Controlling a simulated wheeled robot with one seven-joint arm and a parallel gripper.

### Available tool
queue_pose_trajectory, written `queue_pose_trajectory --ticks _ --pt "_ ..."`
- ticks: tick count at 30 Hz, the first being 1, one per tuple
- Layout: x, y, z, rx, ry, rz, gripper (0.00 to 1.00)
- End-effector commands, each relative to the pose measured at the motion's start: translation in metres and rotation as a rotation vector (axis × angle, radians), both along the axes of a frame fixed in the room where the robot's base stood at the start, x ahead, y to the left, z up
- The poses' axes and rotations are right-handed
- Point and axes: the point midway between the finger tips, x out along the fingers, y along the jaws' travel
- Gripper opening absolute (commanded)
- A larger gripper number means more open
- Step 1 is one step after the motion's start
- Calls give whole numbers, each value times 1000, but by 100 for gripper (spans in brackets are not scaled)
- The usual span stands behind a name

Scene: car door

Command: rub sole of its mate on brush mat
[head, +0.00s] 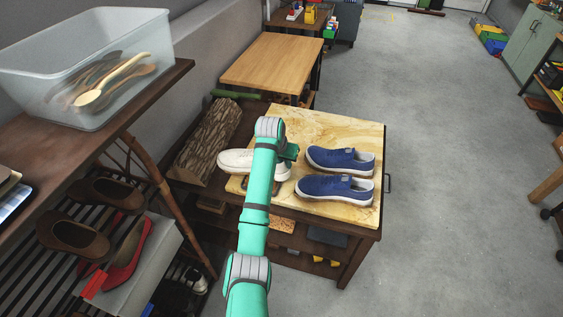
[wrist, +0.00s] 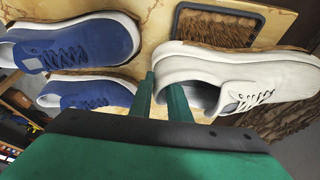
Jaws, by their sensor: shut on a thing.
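A white shoe (head: 236,159) is in my gripper above the left part of the pale board. In the wrist view, the white shoe (wrist: 245,75) lies with its toe to the right. My gripper (wrist: 162,98) is shut on the wall of its heel opening, with one finger inside and one outside. Brown shows along the sole's edge. The brush mat (wrist: 215,27), brown bristles in a dark frame, is just beyond the shoe's side. Whether the sole touches it is hidden. Two blue shoes with white soles, one far (head: 340,159) and one near (head: 335,188), sit on the board.
The pale board (head: 350,131) lies on a dark wooden table. A bark-covered log (head: 208,140) is left of it. A clear bin (head: 90,65) of wooden spoons stands on the shelf at left. Open floor lies to the right.

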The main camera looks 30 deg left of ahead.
Motion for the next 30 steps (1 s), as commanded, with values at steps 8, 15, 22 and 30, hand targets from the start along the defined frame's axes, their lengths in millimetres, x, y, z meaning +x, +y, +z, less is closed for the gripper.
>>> queue_pose_trajectory --ticks 8,15,22,30 --pt "3 -14 0 0 2 -1 0" --pt "6 -30 0 -1 2 -4 0" --pt "9 -42 2 1 -1 -1 0" --pt "7 -30 1 1 0 0 0"
